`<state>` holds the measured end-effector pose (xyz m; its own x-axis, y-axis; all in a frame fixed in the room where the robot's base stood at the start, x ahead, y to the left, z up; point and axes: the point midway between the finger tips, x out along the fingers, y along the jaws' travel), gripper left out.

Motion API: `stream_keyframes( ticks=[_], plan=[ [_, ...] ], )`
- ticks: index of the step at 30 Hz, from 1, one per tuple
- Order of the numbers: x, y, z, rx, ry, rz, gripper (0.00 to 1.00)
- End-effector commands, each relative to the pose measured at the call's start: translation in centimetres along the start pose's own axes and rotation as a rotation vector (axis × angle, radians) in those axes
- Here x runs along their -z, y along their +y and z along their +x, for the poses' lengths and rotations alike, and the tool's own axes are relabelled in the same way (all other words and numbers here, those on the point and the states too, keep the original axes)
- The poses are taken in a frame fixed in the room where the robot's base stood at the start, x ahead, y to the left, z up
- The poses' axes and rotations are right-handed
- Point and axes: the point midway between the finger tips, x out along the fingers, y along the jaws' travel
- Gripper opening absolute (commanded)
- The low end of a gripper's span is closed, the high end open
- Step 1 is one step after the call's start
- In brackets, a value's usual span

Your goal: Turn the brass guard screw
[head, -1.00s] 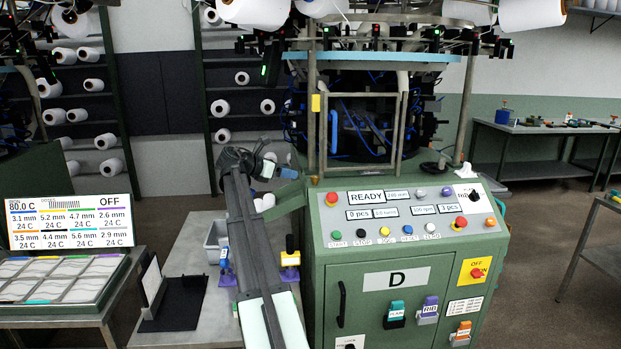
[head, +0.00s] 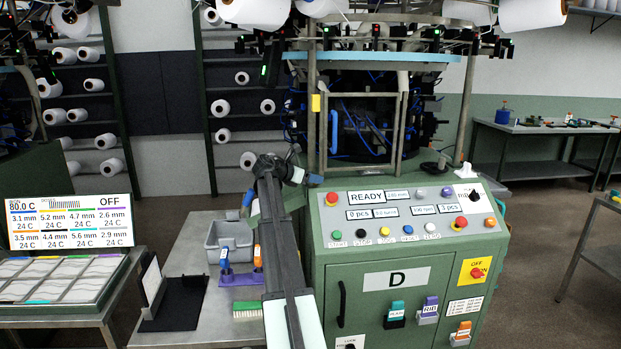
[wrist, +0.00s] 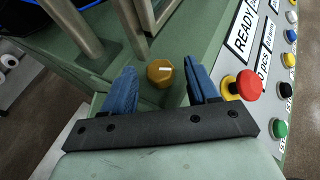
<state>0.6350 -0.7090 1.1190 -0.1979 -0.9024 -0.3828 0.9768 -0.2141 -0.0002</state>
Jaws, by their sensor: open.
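The brass guard screw (wrist: 159,73) is a round, golden knob with a white mark on its top. It stands on the green machine top, near the foot of a metal guard post. In the wrist view my gripper (wrist: 160,68) is open, with one blue finger on each side of the screw and a gap on both sides. I cannot tell whether the fingertips are level with it. In the head view my gripper (head: 305,178) is at the left rear corner of the control panel. The screw is not discernible there.
A red button (wrist: 249,85) with a yellow collar is close to the right finger. Guard posts (wrist: 72,25) rise just beyond the screw. The control panel (head: 415,213) lies to the right. A grey bin (head: 229,240) and a green brush (head: 247,308) are on the left bench.

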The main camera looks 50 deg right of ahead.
Motion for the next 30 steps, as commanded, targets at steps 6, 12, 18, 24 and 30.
stream_keyframes(
  ticks=[6, 12, 18, 24, 30],
  plan=[
    [-0.01, 0.0, 0.02, 0.0, 0.0, 0.0, 0.59],
    [-0.01, 0.0, 0.01, 0.0, 0.0, 0.0, 0.41],
    [-0.02, 0.01, 0.0, 0.0, 0.0, 0.0, 0.22],
    [-0.02, 0.01, -0.01, -0.001, 0.0, 0.0, 0.03],
    [-0.05, 0.14, 0.02, 0.011, 0.0, 0.005, 0.03]
  ],
)
